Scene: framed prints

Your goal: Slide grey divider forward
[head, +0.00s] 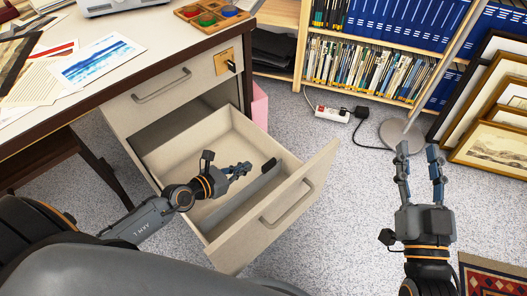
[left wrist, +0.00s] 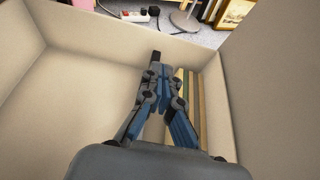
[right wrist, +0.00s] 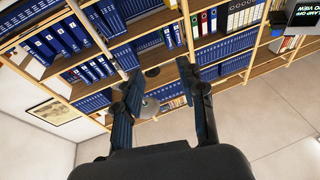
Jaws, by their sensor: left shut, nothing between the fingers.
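The grey divider (head: 236,203) stands on edge across the open drawer (head: 308,172), a little behind its front panel. My left gripper (head: 246,168) is inside the drawer, shut and empty, on the rear side of the divider and close to it. I cannot tell whether they touch. In the left wrist view my left gripper (left wrist: 160,82) hides most of the drawer's middle; a small dark end (left wrist: 156,57) shows past its fingertips, perhaps the divider's. My right gripper (head: 418,150) is open and empty, outside the drawer to the right.
Coloured strips (left wrist: 190,100) lie in the drawer beside my left gripper. The desk (head: 150,40) holds papers and a paint tray. A lamp base (head: 400,134), a power strip (head: 332,114) and framed prints (head: 490,145) stand on the floor.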

